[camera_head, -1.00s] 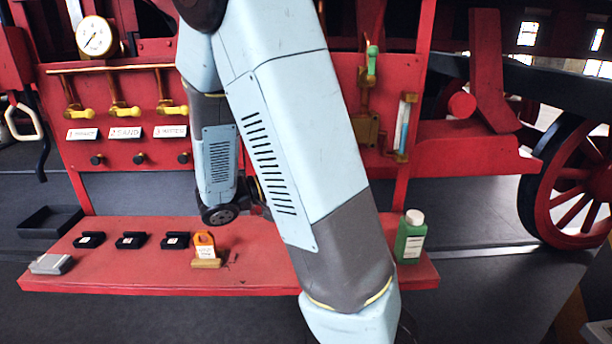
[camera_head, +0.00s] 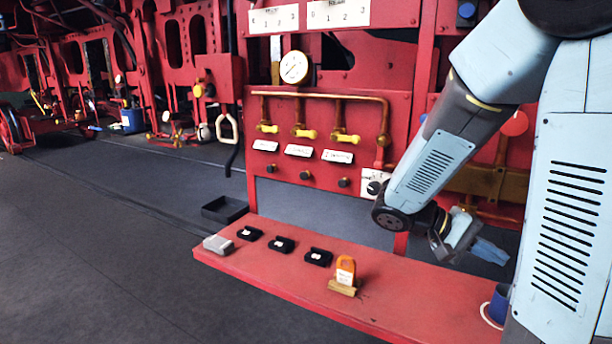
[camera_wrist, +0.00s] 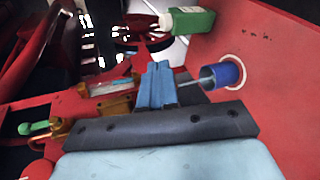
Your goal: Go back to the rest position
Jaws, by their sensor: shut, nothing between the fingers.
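My gripper (camera_head: 490,252) is at the right in the head view, above the right part of the red shelf (camera_head: 420,290). Its blue fingers are together and empty. The same cup shows at the shelf's right end in the head view (camera_head: 499,305), partly behind my arm. My arm fills the right side of the head view and hides part of the red panel.
An orange tag or padlock (camera_head: 345,270), several small black trays (camera_head: 281,246) and a grey block (camera_head: 217,245) sit on the shelf. Yellow-handled valves (camera_head: 304,134) and a gauge (camera_head: 294,67) are behind. A green bottle (camera_wrist: 192,20) shows in the wrist view. Floor is clear at left.

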